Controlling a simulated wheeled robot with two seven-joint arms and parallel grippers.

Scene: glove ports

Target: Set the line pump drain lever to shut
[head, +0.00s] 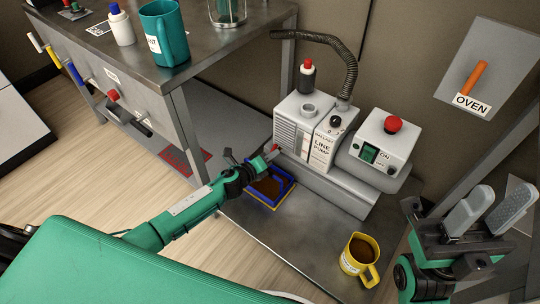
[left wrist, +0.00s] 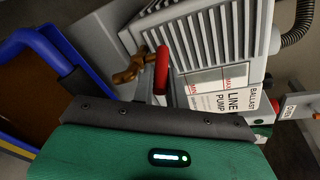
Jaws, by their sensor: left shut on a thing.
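The line pump (head: 308,130) is a pale grey box with a vented side and a "LINE PUMP" label; its vented casing also fills the top of the left wrist view (left wrist: 205,40). Low on its near-left side is a brass drain fitting (left wrist: 130,72) with a red-handled lever (left wrist: 161,72). The lever's red end shows small in the head view (head: 275,148). My left gripper (head: 268,157) is at this lever and shut on it, its fingers partly hidden. How far the lever is turned is hard to tell. My right gripper (head: 492,210) is open and empty at the right.
A blue-rimmed tray (head: 284,196) with brown contents lies below the lever. A grey unit with a red button (head: 393,125) stands right of the pump. A yellow mug (head: 359,258) stands on the lower surface in front. A metal table (head: 200,70) stands left.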

